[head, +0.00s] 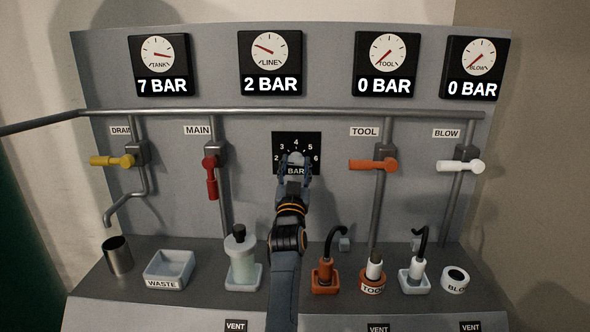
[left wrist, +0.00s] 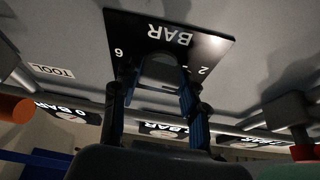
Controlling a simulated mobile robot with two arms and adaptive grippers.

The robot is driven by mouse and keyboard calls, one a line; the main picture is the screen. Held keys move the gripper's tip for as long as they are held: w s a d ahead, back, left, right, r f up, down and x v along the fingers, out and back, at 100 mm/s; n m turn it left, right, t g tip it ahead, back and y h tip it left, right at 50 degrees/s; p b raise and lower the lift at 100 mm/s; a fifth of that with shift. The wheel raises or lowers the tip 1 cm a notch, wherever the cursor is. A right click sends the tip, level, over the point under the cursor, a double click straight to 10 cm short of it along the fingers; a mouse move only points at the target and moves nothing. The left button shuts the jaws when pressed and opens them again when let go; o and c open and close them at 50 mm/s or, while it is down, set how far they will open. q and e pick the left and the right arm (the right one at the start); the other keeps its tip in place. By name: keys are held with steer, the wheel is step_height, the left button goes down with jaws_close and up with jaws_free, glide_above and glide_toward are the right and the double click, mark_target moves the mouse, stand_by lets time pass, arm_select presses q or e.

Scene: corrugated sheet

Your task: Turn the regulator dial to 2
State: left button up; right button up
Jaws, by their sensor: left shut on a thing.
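The regulator dial is a black square plate (head: 284,140) marked 2 to 6 and BAR on the grey panel. Its pale round knob (head: 295,158) sits in the middle. My left gripper (head: 295,172) reaches up from below and is shut on the knob. In the left wrist view the plate (left wrist: 185,38) appears upside down, and the gripper's two fingers (left wrist: 152,88) stand either side of the dark knob (left wrist: 160,70). The knob's pointer cannot be made out. The LINE gauge (head: 270,62) above reads 2 BAR. My right gripper is not in view.
TANK gauge (head: 163,66) reads 7 BAR; TOOL (head: 386,66) and BLOW (head: 473,69) read 0 BAR. The red MAIN valve handle (head: 211,178) hangs down left of the dial. The orange TOOL handle (head: 372,165) lies sideways to the right. Bottle, cups and hoses stand on the ledge below.

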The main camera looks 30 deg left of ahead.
arm_select(q)
steer(key=shift+n+g+y, duration=0.3)
steer(key=shift+n+y, duration=0.2)
steer(key=shift+n, duration=0.4)
steer(key=o, duration=1.1)
steer(key=shift+o, duration=0.2)
steer(key=shift+r, duration=0.15)
step_height(320, 180, up, 10)
steer(key=shift+f, duration=0.2)
steer(key=shift+f, duration=0.1)
